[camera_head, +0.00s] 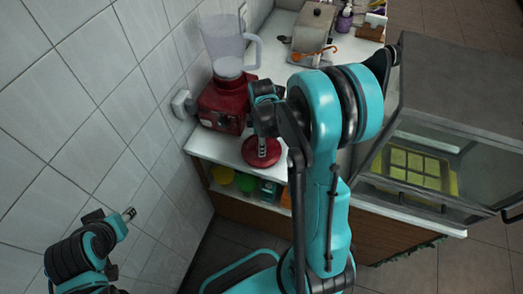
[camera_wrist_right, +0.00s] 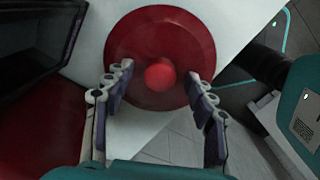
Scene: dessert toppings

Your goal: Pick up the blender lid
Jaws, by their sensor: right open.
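The red round blender lid (camera_head: 261,155) lies on the white counter near its front edge, with a red knob in its middle. In the right wrist view the lid (camera_wrist_right: 160,35) fills the upper middle. My right gripper (camera_wrist_right: 160,80) is open above it, with one finger on each side of the knob and apart from it. In the head view my right gripper (camera_head: 263,145) is partly hidden by my right arm. My left gripper (camera_head: 129,214) is at the lower left, far from the lid; its jaw state is unclear.
A red blender base with a clear jug (camera_head: 226,62) stands behind the lid by the tiled wall. A glass-fronted case (camera_head: 450,130) is on the right. A toaster-like appliance (camera_head: 313,30) and bottles stand at the back. Coloured items sit on a shelf under the counter.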

